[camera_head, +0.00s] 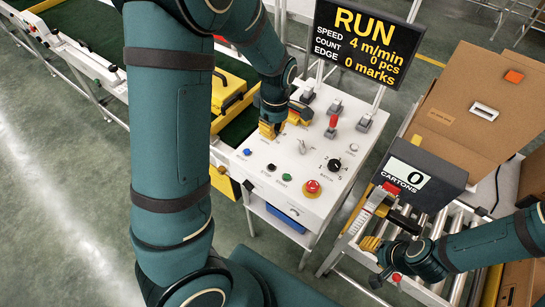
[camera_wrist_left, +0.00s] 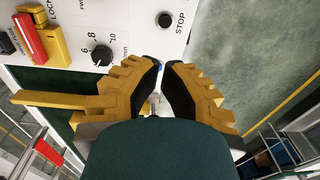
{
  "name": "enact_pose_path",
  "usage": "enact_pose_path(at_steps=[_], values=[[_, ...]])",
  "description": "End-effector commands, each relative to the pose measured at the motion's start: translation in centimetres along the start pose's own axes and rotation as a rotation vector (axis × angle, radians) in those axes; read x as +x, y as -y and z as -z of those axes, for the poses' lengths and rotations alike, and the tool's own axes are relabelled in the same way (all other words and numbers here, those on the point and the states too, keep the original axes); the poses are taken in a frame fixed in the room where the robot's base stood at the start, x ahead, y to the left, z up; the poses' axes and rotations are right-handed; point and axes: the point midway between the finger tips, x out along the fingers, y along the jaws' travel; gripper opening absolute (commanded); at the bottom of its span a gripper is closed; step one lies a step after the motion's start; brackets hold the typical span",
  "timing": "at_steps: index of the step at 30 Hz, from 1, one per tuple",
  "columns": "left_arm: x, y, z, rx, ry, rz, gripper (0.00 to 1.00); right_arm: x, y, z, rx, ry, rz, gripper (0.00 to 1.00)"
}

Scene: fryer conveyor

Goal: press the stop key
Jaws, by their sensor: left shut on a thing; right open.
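The stop key is a small black round button labelled STOP (camera_head: 271,167) near the front of the white control panel; it also shows near the top of the left wrist view (camera_wrist_left: 164,19). My left gripper (camera_head: 266,131) is over the panel's left side, behind and apart from the stop key. In the left wrist view its fingertips (camera_wrist_left: 162,67) are close together below the key, with a bit of blue showing between them. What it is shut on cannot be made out. My right gripper (camera_head: 386,232) is open by the roller conveyor at the right, away from the panel.
A blue button (camera_head: 247,152), a green button (camera_head: 286,177) and a red emergency button (camera_head: 312,187) flank the stop key. Knobs and switches stand behind. The RUN display (camera_head: 362,45) rises at the back, and a cartons counter (camera_head: 420,172) stands right.

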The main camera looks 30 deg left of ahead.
Motion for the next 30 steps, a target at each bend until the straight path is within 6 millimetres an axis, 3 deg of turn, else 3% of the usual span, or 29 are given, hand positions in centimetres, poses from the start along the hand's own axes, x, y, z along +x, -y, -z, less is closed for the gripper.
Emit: enact_pose_path(at_steps=[8,21,30], values=[[1.9,0.1,0.0,0.001,0.0,0.004,0.0,0.4,-0.1,-0.1,0.0,0.0,-0.001,0.47],[10.3,0.1,0.0,0.001,0.001,0.005,0.0,1.8,-0.6,-0.5,-0.003,0.008,-0.001,0.47],[13.7,0.0,0.0,0.002,0.0,0.001,0.0,2.2,-0.8,-0.8,-0.004,0.013,0.0,0.47]])
